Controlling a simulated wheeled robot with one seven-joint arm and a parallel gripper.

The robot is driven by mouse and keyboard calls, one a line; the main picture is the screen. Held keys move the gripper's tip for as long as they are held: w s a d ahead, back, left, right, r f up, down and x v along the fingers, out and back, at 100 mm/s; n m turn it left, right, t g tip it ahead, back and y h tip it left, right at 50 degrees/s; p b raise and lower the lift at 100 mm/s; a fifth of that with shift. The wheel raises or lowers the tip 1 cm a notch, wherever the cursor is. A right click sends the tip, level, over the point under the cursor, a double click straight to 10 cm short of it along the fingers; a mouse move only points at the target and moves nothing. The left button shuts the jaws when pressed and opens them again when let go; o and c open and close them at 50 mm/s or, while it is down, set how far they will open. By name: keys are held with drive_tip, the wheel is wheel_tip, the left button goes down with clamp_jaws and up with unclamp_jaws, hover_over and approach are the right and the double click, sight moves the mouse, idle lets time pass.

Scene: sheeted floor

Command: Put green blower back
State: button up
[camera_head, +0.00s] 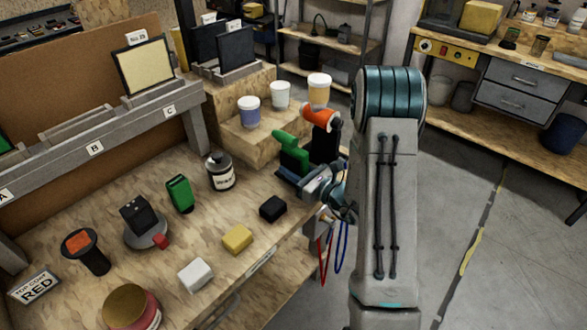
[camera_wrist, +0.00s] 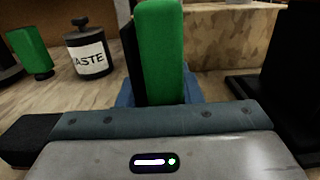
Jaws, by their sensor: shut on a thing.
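The green blower (camera_head: 291,152) is upright in my gripper (camera_head: 298,173), at the right edge of the workbench, with its nozzle toward the left. In the wrist view its green body (camera_wrist: 160,50) rises from between the blue finger parts, with a dark part along its left side. My gripper is shut on it. An orange-and-black blower (camera_head: 321,118) stands just behind and to the right of it. I cannot tell whether the green blower's base touches the bench, as my gripper hides it.
A wooden step (camera_head: 262,128) with several cups stands behind the gripper. A waste jar (camera_head: 220,172), a green tool (camera_head: 180,193), a black block (camera_head: 272,209) and a yellow block (camera_head: 237,239) stand on the workbench (camera_head: 205,235). Red and blue loops (camera_head: 337,245) hang at the bench's edge.

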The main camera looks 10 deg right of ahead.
drive_tip(key=shift+f+b, duration=0.3)
drive_tip(key=o, duration=0.7)
drive_tip(key=shift+s+f, duration=0.1)
drive_tip(key=shift+c, duration=0.2)
drive_tip(key=shift+f, duration=0.1)
